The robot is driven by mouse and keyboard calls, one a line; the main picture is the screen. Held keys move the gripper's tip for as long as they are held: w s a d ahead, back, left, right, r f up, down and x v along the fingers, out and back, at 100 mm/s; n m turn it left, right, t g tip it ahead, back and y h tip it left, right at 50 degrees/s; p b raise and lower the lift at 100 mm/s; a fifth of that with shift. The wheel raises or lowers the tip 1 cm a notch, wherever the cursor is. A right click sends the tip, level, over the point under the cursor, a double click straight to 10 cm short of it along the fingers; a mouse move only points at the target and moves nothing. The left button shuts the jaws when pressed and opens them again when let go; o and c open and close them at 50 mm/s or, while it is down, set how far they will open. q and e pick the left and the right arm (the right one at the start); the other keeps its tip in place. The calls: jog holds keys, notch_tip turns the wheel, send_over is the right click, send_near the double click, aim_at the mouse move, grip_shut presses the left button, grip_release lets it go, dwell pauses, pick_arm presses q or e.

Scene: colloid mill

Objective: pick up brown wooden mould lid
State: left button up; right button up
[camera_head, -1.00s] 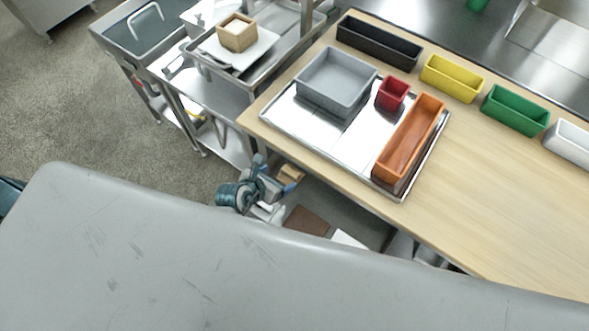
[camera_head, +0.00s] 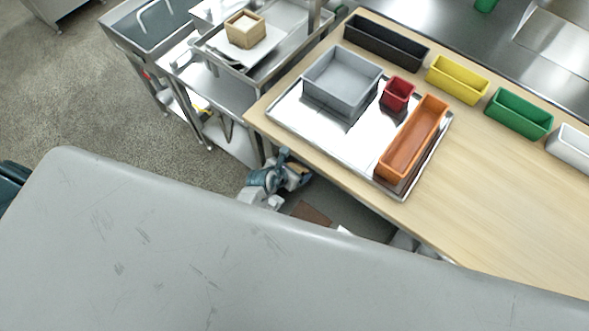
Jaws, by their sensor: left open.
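My left gripper (camera_head: 292,167) is open at the table's near edge, low beside the shelf under the tabletop. A small tan wooden piece (camera_head: 297,181) shows right at its fingers, partly hidden by them; I cannot tell whether they touch. A flat brown panel (camera_head: 311,212) lies lower on the shelf, to the right of my wrist, partly hidden by my own grey body. I cannot tell which of these two is the mould lid. A square wooden mould (camera_head: 245,30) with something white in it stands on the cart at the back left. My right gripper is not in view.
The wooden table (camera_head: 480,200) overhangs the shelf. On it, a metal tray (camera_head: 290,112) holds a grey bin (camera_head: 342,82), a red bin (camera_head: 397,94) and an orange bin (camera_head: 412,140). Several more bins line the far edge. Floor (camera_head: 75,110) is clear at left.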

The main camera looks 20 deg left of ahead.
pick_arm(q)
jog(key=shift+w+d+f, duration=0.1)
jog(key=shift+w+f, duration=0.15)
jog(key=c, duration=0.9)
jog(key=shift+r, duration=0.15)
